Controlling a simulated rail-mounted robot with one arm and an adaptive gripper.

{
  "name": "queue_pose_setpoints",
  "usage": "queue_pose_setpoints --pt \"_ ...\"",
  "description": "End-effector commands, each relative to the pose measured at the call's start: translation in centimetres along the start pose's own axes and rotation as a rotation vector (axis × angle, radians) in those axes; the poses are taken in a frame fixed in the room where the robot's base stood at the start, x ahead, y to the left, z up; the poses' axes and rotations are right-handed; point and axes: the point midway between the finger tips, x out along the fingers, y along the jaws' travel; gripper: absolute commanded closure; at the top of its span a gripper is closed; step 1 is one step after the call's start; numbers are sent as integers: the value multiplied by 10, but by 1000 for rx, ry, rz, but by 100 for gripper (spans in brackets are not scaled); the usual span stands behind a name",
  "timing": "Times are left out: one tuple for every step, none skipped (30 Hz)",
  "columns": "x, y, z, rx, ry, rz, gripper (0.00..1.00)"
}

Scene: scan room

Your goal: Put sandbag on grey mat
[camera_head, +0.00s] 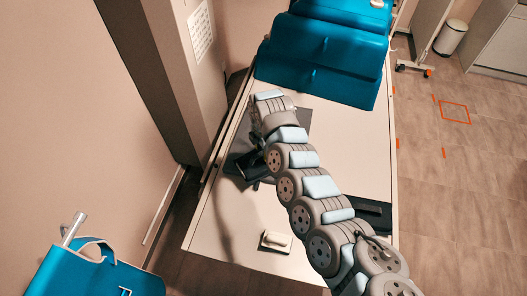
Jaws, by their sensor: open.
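A dark, flat item that looks like the sandbag (238,167) lies on the pale table top, left of my arm. A grey patch that looks like the grey mat (304,117) shows beside my wrist, mostly hidden behind my arm. My gripper (256,148) hangs down from the wrist at the dark item's upper right side. It is small, dark and partly covered by my arm; its jaws are open. I cannot tell whether it touches the dark item.
Blue cushions (318,58) fill the table's far end. A black item (373,213) lies at the right edge, partly behind my arm. A small white block (275,241) sits near the front. A wall column (185,75) stands close on the left. The table's front left is clear.

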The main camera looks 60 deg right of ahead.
Motion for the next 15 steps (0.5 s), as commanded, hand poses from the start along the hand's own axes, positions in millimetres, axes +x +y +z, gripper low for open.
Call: queue_pose_setpoints --pt "-6 1 1 1 0 3 64" --pt "-11 1 0 0 0 2 64" --pt "-17 1 0 0 1 2 64" --pt "-22 1 0 0 0 2 64" --pt "-28 0 1 1 0 3 64" --pt "-35 1 1 0 -2 4 64" --pt "-41 1 0 0 -2 3 64" --pt "-47 1 0 -1 -1 2 64" --pt "-55 0 1 0 -2 2 64" --pt "-61 1 1 0 -2 4 64" --pt "-67 2 1 1 -2 5 64" --pt "-74 1 1 1 -2 5 64" --pt "-79 1 0 0 -1 3 64" --pt "-84 1 0 0 -1 2 64" --pt "-90 1 0 0 -1 2 64"
